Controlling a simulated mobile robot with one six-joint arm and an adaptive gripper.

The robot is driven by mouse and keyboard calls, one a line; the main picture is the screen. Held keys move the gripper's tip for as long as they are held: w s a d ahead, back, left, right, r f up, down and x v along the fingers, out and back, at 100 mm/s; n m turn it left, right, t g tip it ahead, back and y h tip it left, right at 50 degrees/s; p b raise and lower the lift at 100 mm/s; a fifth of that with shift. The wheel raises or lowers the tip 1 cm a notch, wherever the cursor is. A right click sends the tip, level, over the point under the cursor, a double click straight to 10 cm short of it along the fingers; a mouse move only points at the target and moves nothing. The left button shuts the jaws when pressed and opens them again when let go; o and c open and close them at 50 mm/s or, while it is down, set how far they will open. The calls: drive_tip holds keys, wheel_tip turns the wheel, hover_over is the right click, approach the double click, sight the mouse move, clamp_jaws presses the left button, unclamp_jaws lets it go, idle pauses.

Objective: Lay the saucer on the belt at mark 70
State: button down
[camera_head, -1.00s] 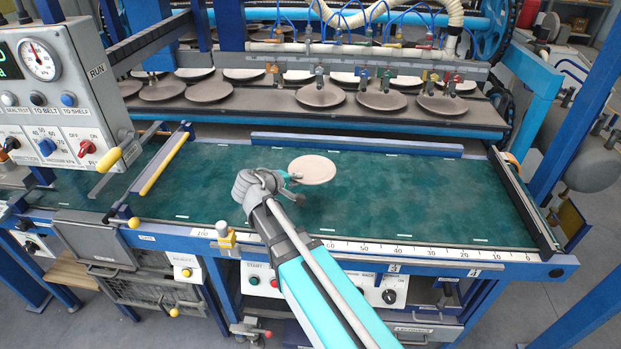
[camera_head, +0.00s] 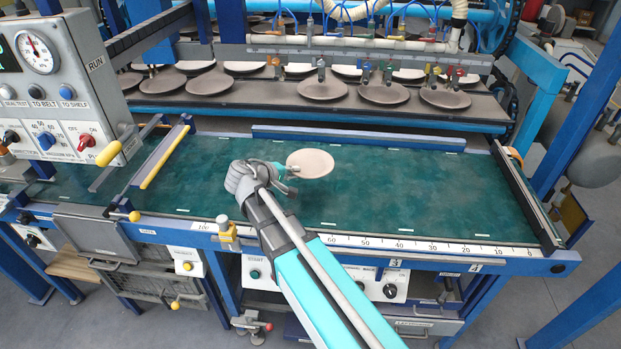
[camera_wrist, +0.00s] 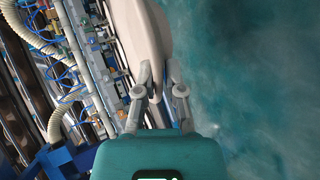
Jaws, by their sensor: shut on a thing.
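The saucer (camera_head: 311,163) is pale beige and is held over the green belt (camera_head: 390,200), a little beyond my gripper (camera_head: 289,170). My gripper is shut on the saucer's near-left edge. In the wrist view the saucer (camera_wrist: 143,35) is seen nearly edge-on between the fingertips (camera_wrist: 157,90), with the belt's green surface to the right. The gap between saucer and belt is hard to tell. The scale (camera_head: 430,247) along the belt's front edge runs from 0 at the right to 100 at the left; my arm hides its middle part, around 70.
A rack (camera_head: 300,95) with several brown plates stands behind the belt. A blue bar (camera_head: 357,142) lies along the belt's back edge. A yellow-edged bar (camera_head: 165,157) crosses the belt at left, beside the control panel (camera_head: 60,85). The belt's right half is clear.

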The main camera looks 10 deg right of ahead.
drive_tip(key=shift+s+a+r+m+g+h, duration=0.1)
drive_tip(key=shift+s+a+m+g+h, duration=0.15)
drive_tip(key=shift+a, duration=0.4)
drive_tip(key=shift+s+a+m+g+h, duration=0.15)
drive_tip(key=shift+s+a+m+g, duration=0.15)
drive_tip(key=shift+a, duration=0.3)
drive_tip(key=b, duration=0.9)
hover_over(293, 184)
drive_tip(key=f, duration=0.9)
drive_tip(key=shift+s, duration=0.4)
drive_tip(key=shift+f, duration=0.1)
drive_tip(key=shift+w+f+b, duration=0.4)
drive_tip(key=shift+f+b, duration=0.4)
drive_tip(key=shift+b, duration=0.05)
drive_tip(key=shift+f+b, duration=1.15)
drive_tip(key=shift+b, duration=0.05)
drive_tip(key=shift+f, duration=0.1)
